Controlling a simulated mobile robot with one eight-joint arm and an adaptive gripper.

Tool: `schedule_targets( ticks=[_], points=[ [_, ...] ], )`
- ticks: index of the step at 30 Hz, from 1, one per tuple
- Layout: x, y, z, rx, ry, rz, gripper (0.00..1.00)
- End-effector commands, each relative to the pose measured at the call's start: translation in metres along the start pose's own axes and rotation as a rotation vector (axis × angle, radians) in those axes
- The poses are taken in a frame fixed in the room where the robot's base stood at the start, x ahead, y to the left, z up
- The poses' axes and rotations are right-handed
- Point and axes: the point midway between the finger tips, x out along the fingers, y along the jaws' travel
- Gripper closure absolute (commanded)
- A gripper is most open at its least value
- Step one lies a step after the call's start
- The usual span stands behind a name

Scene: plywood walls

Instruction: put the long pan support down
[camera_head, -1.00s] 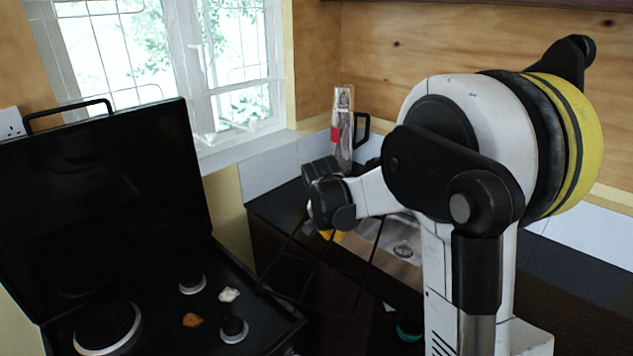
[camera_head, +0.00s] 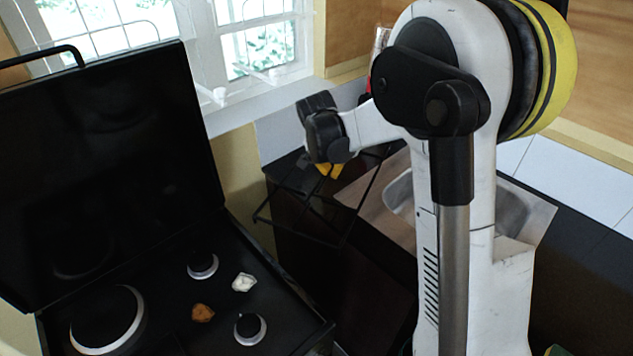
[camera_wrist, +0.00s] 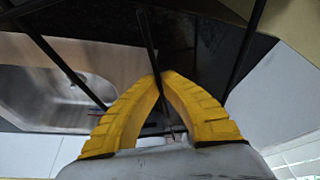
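The long pan support (camera_head: 300,212) is a thin black wire frame. It hangs in the air beside the stove, in front of the counter, below my gripper (camera_head: 328,171). In the wrist view the yellow fingers of my gripper (camera_wrist: 158,80) meet at their tips on one black bar of the pan support (camera_wrist: 148,38). Other bars of the frame run to the left and right of the fingers. The black stove (camera_head: 290,300) with its lid raised stands at the left. Its burners are bare in view. In the head view my wrist hides part of the frame.
A white scrap (camera_head: 243,282) and a brown scrap (camera_head: 203,313) lie on the stove top between the burners. The raised lid (camera_head: 110,170) stands at the back left. A sink (camera_head: 402,196) is set in the counter behind my arm. A window is behind the stove.

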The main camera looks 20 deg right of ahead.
Motion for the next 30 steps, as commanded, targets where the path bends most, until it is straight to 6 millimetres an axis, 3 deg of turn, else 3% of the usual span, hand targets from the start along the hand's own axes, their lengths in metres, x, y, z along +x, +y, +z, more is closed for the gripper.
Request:
schedule_targets(
  ticks=[3, 9, 15, 23, 30],
  points=[
    [0.016, -0.027, 0.009, -0.004, 0.001, 0.0, 1.0],
    [0.029, -0.054, 0.018, -0.002, 0.001, 0.001, 1.0],
    [0.035, -0.059, 0.022, 0.0, 0.001, 0.001, 1.0],
    [0.067, -0.059, 0.035, 0.0, 0.001, 0.001, 1.0],
    [0.067, -0.059, 0.035, 0.0, 0.001, 0.001, 1.0]
  ],
)
